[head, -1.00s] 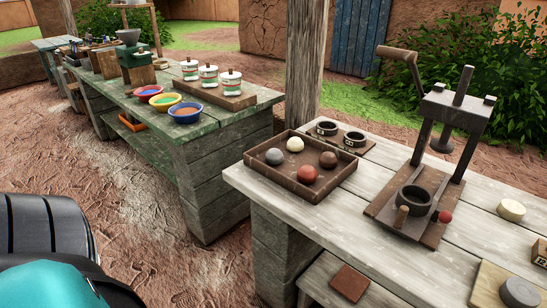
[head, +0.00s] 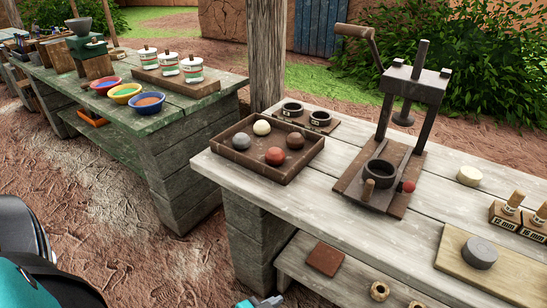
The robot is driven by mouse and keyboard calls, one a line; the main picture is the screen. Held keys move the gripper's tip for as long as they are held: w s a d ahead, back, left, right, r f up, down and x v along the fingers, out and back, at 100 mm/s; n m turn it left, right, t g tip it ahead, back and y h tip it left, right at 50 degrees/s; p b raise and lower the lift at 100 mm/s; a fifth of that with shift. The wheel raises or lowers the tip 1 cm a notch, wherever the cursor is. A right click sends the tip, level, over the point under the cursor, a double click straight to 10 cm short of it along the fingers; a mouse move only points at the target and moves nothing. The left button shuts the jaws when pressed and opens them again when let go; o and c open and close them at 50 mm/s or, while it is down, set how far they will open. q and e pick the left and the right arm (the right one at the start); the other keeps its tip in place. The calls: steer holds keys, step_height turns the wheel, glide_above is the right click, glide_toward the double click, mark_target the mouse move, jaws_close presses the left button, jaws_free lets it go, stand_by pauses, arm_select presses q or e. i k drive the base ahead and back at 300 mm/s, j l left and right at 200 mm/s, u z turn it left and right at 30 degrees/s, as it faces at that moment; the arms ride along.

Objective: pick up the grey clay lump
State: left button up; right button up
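The tray also holds a cream ball (head: 262,127), a red ball (head: 275,156) and a brown ball (head: 295,141). No gripper fingers can be made out, and none is at the tray. Dark and teal parts of mine show at the bottom left, and a small teal and grey part of mine peeks in at the bottom edge.
A press (head: 410,100) with a ring (head: 380,174) on its base stands right of the tray. Two small cups stand behind the tray, near a wooden post (head: 266,55). A grey disc (head: 480,253) lies on a board at right. A green table (head: 190,150) stands at left.

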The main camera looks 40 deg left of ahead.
mark_target(241, 141)
steer(key=u, duration=1.4)
steer(key=i+j, duration=0.15)
steer(key=j, duration=0.15)
steer(key=i+j+z, duration=0.15)
steer(key=j, duration=0.15)
steer(key=i+j, duration=0.15)
steer(key=j, duration=0.2)
